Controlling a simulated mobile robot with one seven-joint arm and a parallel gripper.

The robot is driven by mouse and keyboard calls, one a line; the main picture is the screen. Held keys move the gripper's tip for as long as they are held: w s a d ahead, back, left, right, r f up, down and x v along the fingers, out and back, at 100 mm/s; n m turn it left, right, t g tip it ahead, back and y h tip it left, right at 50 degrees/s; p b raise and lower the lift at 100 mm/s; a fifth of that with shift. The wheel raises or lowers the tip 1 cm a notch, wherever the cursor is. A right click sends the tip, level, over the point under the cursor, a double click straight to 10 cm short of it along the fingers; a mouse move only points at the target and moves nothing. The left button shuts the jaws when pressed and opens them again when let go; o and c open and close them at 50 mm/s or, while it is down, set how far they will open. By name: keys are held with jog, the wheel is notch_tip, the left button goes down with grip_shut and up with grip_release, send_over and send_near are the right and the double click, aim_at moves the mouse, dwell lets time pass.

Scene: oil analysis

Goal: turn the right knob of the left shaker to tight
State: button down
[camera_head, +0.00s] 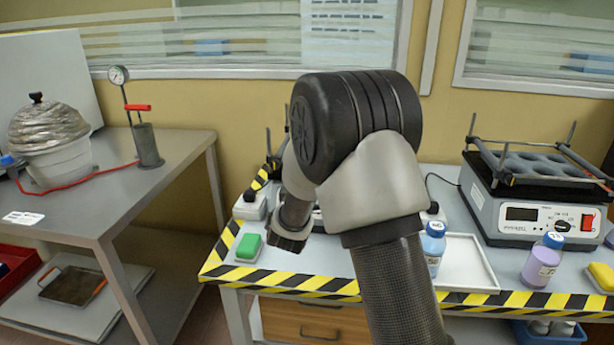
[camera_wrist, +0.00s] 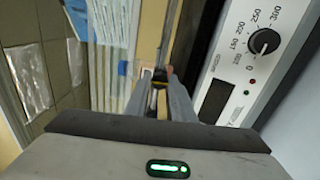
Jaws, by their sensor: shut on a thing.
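The left shaker is mostly hidden behind my arm in the head view; an upright rod and dark bar (camera_head: 268,150) show at its left. In the wrist view its front panel (camera_wrist: 220,70) with a dial (camera_wrist: 264,41) and display fills the upper right. My gripper (camera_wrist: 162,88) is shut on a small dark knob (camera_wrist: 160,77) beside the panel, taken to be the right knob. The fingers largely cover it, and its tightness cannot be told. The fingertips are hidden in the head view.
Another shaker (camera_head: 535,205) stands at the right of the bench. A blue-capped bottle (camera_head: 433,246), a white tray (camera_head: 468,262), a purple bottle (camera_head: 541,262) and a green block (camera_head: 248,246) lie near the striped front edge. A grey table (camera_head: 110,190) stands at left.

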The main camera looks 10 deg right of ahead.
jog(key=shift+m, duration=0.4)
jog(key=c, duration=1.5)
grip_release()
jog(key=p+v, duration=0.1)
jog(key=v, duration=1.6)
jog(key=shift+s+a, duration=0.1)
jog(key=shift+s, duration=0.1)
